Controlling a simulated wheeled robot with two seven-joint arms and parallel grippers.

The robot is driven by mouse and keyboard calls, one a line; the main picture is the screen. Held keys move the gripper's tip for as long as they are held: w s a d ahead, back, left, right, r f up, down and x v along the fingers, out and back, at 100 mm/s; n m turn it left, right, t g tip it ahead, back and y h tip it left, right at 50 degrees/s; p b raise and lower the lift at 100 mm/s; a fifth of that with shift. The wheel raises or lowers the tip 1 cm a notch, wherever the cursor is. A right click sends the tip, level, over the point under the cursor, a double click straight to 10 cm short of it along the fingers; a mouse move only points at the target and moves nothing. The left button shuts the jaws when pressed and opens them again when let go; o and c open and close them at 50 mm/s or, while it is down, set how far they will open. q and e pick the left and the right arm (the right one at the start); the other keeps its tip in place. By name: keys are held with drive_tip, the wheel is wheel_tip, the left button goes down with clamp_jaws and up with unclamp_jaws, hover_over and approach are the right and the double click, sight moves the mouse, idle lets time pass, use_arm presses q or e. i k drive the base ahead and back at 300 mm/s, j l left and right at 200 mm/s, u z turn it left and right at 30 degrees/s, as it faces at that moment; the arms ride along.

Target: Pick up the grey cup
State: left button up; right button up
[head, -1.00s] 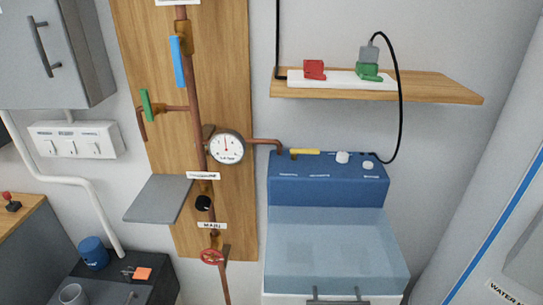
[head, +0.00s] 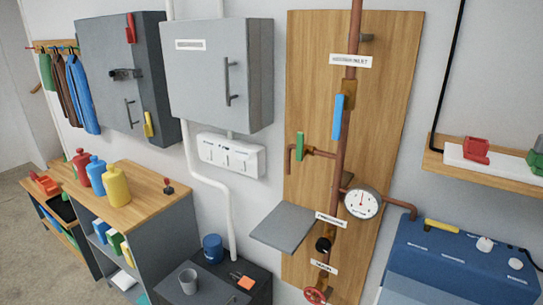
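The grey cup (head: 188,281) stands upright on the dark low cabinet (head: 217,290) at the bottom of the head view, left of centre. A blue mug (head: 212,248) stands behind it to the right. An orange piece (head: 245,282) lies to the right of the cup, with small dark items beside it. Neither of my grippers shows in the head view.
A wooden-topped shelf unit (head: 140,198) with coloured bottles stands left of the cabinet. A grey shelf plate (head: 284,228) juts from the wall to the cabinet's right, near copper pipes and a gauge (head: 363,203). The blue machine (head: 455,264) stands further right.

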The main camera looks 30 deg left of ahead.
sight(188, 279)
drive_tip(key=u, duration=1.65)
